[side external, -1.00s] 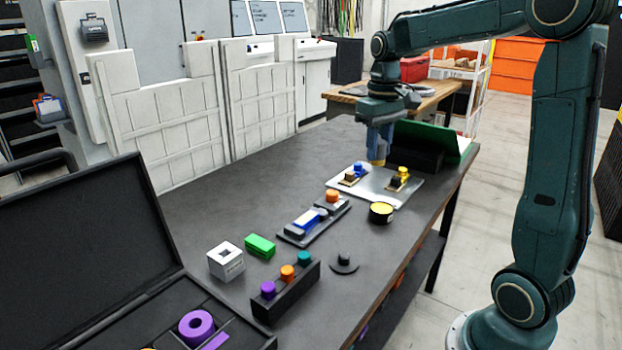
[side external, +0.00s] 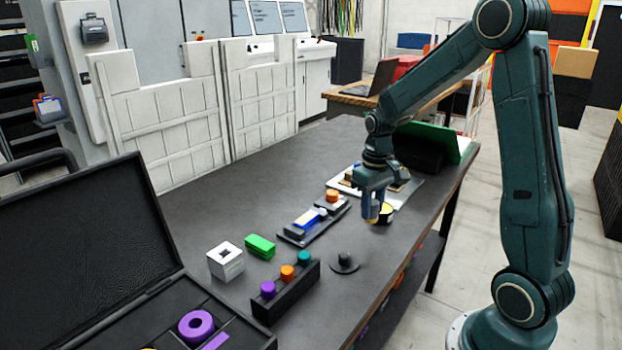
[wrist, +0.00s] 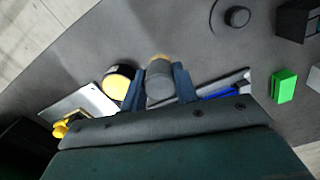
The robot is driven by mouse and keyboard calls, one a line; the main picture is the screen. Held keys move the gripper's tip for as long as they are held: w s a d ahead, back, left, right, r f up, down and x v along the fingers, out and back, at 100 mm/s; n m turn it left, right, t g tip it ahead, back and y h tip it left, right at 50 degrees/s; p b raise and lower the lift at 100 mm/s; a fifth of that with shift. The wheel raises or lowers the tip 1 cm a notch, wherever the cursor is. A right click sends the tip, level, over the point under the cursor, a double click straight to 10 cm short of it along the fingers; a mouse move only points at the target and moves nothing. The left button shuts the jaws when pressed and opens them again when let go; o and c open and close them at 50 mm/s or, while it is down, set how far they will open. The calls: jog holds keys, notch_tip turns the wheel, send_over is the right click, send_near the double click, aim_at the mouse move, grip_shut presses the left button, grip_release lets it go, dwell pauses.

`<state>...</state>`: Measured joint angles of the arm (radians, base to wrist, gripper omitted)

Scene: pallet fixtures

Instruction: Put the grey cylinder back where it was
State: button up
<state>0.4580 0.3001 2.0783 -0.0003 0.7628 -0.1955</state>
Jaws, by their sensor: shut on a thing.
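My gripper (side external: 372,212) hangs above the table, just left of a black round pot with a yellow top (side external: 388,212). In the wrist view my gripper (wrist: 159,78) has its two blue fingers shut on the grey cylinder (wrist: 160,92), with a tan patch at its far edge. The pot (wrist: 118,82) is beside the left finger there. In the side view the fingers mostly hide the cylinder. I cannot tell how high the cylinder is above the table.
A silver plate (side external: 413,192) lies behind my gripper. A long fixture (side external: 298,236) with blue and orange parts is to the left. A black disc with a knob (side external: 344,263), a rack (side external: 288,300) of coloured cylinders, a green block (side external: 260,246) and a white block (side external: 226,262) stand nearer.

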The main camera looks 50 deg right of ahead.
aim_at(371, 222)
jog(key=shift+f, duration=2.4)
jog(key=shift+f, duration=0.15)
jog(key=o, duration=0.9)
jog(key=shift+o, duration=0.2)
notch_tip(371, 222, up, 12)
jog(key=shift+r, duration=0.15)
